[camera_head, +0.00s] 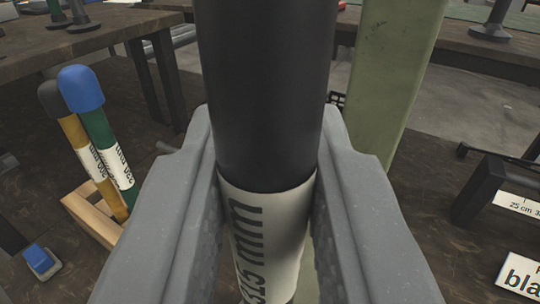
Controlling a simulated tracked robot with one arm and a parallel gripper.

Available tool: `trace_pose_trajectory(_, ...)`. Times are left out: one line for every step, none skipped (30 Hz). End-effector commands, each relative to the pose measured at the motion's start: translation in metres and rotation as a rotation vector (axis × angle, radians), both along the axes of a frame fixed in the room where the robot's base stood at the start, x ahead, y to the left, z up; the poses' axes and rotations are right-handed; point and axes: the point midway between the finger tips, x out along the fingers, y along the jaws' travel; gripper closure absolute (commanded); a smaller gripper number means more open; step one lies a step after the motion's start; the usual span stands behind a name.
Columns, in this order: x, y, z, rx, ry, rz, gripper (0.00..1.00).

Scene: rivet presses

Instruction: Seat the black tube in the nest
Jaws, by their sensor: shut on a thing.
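A black tube (263,90) with a white label reading "315 mm" stands upright in the middle of the view, close to the camera. My gripper (268,215) is shut on it, with one grey jaw on each side at about the label's height. The tube's top is cut off by the upper picture edge and its lower end runs out at the bottom. I cannot make out a nest for certain; a dark bracket (482,190) stands at the right, partly cut off.
A wooden rack (97,222) at the left holds a green tube (97,130) with a blue cap and a yellow tube (75,135) with a dark cap. A blue block (41,260) lies nearby. A pale green post (395,75) stands behind the tube. Labels (520,272) sit at right.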

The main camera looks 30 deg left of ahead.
Motion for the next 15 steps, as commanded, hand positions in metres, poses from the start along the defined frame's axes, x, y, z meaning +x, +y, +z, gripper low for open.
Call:
trace_pose_trajectory(0.0, 0.0, -0.006, 0.0, 0.0, 0.0, 1.0)
trace_pose_trajectory(0.0, 0.0, -0.008, 0.0, 0.0, 0.0, 1.0)
trace_pose_trajectory(0.0, 0.0, -0.011, 0.0, 0.0, 0.001, 1.0)
trace_pose_trajectory(0.0, 0.0, -0.014, 0.0, 0.0, 0.001, 1.0)
trace_pose_trajectory(0.0, 0.0, -0.016, 0.0, 0.0, 0.0, 1.0)
trace_pose_trajectory(0.0, 0.0, -0.02, 0.001, 0.0, 0.0, 1.0)
trace_pose_trajectory(0.0, 0.0, -0.022, 0.001, 0.0, 0.0, 1.0)
trace_pose_trajectory(0.0, 0.0, -0.025, 0.001, 0.0, 0.0, 1.0)
trace_pose_trajectory(0.0, 0.0, -0.028, 0.0, 0.001, -0.001, 1.0)
trace_pose_trajectory(0.0, 0.0, -0.03, 0.0, 0.001, -0.001, 1.0)
trace_pose_trajectory(0.0, 0.0, -0.031, 0.001, 0.002, -0.001, 1.0)
trace_pose_trajectory(0.0, 0.0, -0.033, 0.0, 0.001, -0.001, 1.0)
trace_pose_trajectory(0.0, 0.0, -0.034, 0.0, 0.001, -0.001, 1.0)
trace_pose_trajectory(0.0, 0.0, -0.035, 0.0, 0.001, -0.001, 1.0)
trace_pose_trajectory(0.0, 0.0, -0.036, 0.0, 0.001, -0.001, 1.0)
